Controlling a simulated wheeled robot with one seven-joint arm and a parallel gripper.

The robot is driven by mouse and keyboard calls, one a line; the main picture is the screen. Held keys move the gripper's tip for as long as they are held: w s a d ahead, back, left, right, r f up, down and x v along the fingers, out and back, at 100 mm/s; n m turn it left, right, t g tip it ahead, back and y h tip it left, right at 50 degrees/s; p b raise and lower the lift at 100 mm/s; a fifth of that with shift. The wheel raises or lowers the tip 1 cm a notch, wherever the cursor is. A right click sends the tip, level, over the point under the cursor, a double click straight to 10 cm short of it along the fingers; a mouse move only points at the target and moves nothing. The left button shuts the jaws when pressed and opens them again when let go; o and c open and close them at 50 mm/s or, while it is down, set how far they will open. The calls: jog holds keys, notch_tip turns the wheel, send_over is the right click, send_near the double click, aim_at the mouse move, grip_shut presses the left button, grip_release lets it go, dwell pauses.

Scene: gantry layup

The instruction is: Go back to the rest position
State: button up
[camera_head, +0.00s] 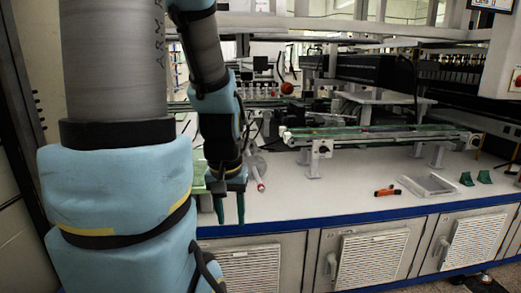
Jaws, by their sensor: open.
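My gripper (230,220) hangs down at the front left of the white bench (330,199). Its two green fingers are apart and nothing shows between them. The fingertips are close to the bench's blue front edge in the picture; their exact height over it I cannot tell. My blue and grey arm fills the left of the view and hides the bench behind it.
An orange and black tool (387,191), a shallow clear tray (428,184) and green brackets (484,176) lie at right. A rail (370,135) runs behind. The front middle is clear.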

notch_tip(320, 180, up, 19)
jog(key=p, duration=1.6)
jog(key=shift+f, duration=0.2)
dwell(0.4)
